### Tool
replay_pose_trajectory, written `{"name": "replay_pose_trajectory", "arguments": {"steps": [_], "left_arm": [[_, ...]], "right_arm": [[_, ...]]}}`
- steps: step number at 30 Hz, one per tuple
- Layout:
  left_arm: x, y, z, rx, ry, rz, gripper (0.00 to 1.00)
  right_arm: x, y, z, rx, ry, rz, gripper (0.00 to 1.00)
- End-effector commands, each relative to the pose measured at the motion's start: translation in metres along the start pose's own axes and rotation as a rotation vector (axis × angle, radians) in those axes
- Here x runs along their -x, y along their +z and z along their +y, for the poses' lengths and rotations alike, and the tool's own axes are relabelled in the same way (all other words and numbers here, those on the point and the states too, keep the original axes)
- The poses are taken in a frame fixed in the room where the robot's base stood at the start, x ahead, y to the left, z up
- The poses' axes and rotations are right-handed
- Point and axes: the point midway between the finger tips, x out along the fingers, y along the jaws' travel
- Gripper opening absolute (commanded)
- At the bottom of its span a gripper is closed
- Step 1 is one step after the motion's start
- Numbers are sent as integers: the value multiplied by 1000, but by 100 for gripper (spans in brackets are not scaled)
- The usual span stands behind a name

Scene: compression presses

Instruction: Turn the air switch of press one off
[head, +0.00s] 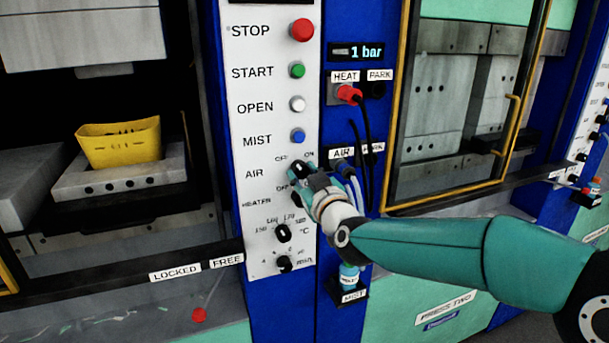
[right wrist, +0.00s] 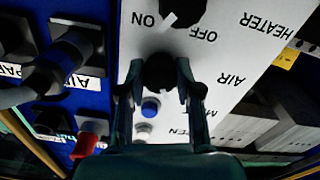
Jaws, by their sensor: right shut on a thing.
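The air switch (right wrist: 160,68) is a black round knob on the white control panel (head: 262,120), on the row labelled AIR with OFF at left and ON at right. My right gripper (head: 300,176) reaches the panel from the right. In the right wrist view, which shows the labels upside down, its two fingers (right wrist: 159,82) are closed on both sides of the knob. The gripper hides much of the knob in the head view, and I cannot tell which way its pointer faces. My left gripper is not in view.
The red stop (head: 302,30), green start (head: 297,71), white open (head: 297,104) and blue mist (head: 298,136) buttons sit above the switch. The heater switch (right wrist: 183,10) and dials (head: 283,233) are below. Hoses (head: 362,140) hang at right. A yellow part (head: 120,143) sits in the left press.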

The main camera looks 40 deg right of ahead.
Motion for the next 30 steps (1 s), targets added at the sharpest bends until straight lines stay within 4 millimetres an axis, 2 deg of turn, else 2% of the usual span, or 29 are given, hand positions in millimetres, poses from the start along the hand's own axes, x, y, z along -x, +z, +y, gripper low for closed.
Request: {"name": "replay_pose_trajectory", "arguments": {"steps": [14,15,18,30], "left_arm": [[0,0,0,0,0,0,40],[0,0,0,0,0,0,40],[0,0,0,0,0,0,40],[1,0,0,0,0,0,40]], "right_arm": [[0,2,-2,17,-4,-3,0],[0,2,-2,17,-4,-3,41],[0,1,-1,16,-3,-3,57],[4,0,-1,14,-2,0,59]]}}
